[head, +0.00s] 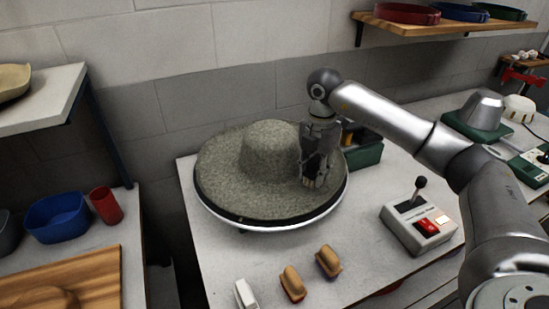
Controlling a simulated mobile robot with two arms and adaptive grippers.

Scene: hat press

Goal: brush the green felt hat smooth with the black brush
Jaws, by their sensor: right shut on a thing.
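The green felt hat (233,180) shows as a grey-green, wide-brimmed hat lying crown up on a round plate with a pale rim (290,225). My right gripper (315,178) points down over the right side of the brim, close beside the crown. It is shut on a small dark thing, which I take to be the black brush. The fingers hide most of it, and I cannot tell whether it touches the felt. My left gripper is not in view.
Two wooden-handled brushes (292,283) (328,261) and a white block (246,294) stand at the table's front. A control box (418,222) with a lever and red button stands to the right. A green box (364,153) is behind my right gripper.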

